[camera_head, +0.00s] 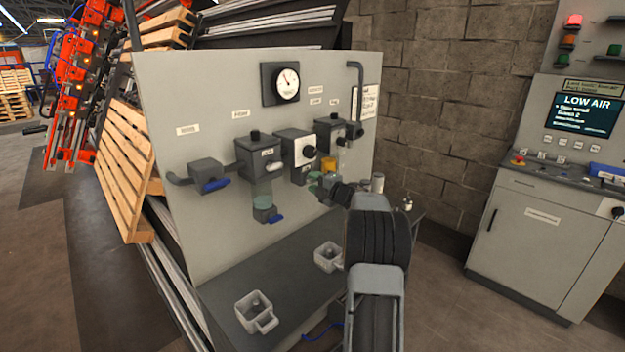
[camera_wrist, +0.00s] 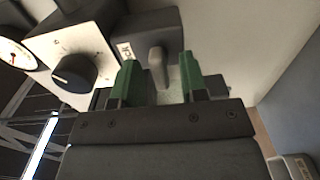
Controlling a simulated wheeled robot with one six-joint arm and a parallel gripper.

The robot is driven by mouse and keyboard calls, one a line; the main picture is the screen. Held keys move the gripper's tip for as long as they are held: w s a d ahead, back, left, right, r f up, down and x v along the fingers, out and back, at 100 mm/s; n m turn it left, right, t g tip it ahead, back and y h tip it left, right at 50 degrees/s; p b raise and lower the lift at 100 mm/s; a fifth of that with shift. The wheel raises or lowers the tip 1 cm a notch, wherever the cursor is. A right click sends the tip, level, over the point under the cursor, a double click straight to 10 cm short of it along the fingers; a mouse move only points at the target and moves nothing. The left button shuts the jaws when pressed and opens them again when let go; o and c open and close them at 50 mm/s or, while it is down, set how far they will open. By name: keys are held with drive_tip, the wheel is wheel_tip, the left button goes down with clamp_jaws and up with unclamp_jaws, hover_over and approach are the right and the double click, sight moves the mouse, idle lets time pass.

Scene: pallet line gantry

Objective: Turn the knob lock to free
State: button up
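The lock box (camera_head: 333,129) is the rightmost dark box on the grey panel in the head view. It also shows at the top of the wrist view (camera_wrist: 140,25), with a partly readable label. Its knob is a grey lever (camera_wrist: 157,62) that points down toward my gripper in the wrist view. My gripper (camera_wrist: 158,66) is open, with one green finger on each side of the lever in the picture. Gaps show on both sides, and I see no contact. In the head view my gripper (camera_head: 322,184) is below the box and partly hidden by my arm.
A white-faced regulator with a round black knob (camera_wrist: 75,72) sits left of the lock box. A gauge (camera_head: 288,84) is above. A blue-handled valve (camera_head: 207,175) is at left. Cups (camera_head: 255,312) stand on the shelf. A console screen (camera_head: 585,114) reads LOW AIR.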

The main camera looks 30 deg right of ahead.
drive_tip(key=shift+w+a, duration=0.15)
drive_tip(key=shift+w, duration=0.5)
clamp_jaws()
